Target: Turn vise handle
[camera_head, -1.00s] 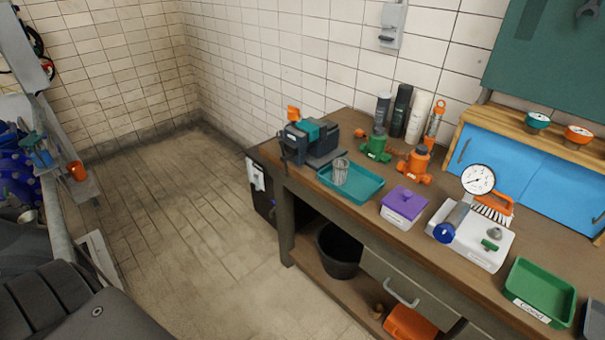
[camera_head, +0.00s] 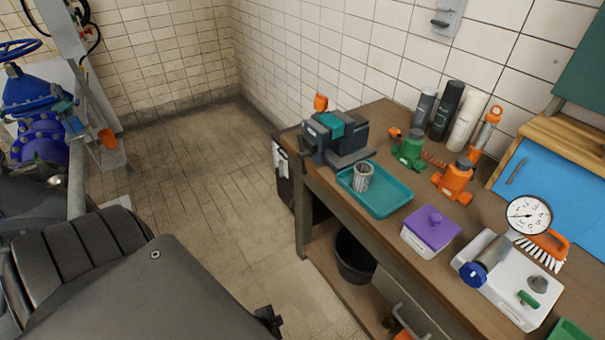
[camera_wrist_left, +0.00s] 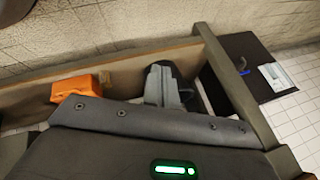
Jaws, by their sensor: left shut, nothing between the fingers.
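The vise (camera_head: 340,140) stands at the far left corner of the workbench in the head view, dark grey with a teal block on top. A dark bar that looks like its handle (camera_head: 307,153) shows at its left front; its exact angle is hard to tell. My left arm fills the lower left, and the tip of my left gripper (camera_head: 268,322) shows at the bottom edge, low in front of the bench and well apart from the vise. In the left wrist view the grey fingers (camera_wrist_left: 165,85) are together and empty. My right gripper is out of view.
A teal tray (camera_head: 385,203) with a metal mesh cup (camera_head: 363,177) sits right beside the vise. A purple-lidded box (camera_head: 432,232), green and orange fittings and several bottles are farther right. A black bucket (camera_head: 355,258) stands on the lower shelf.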

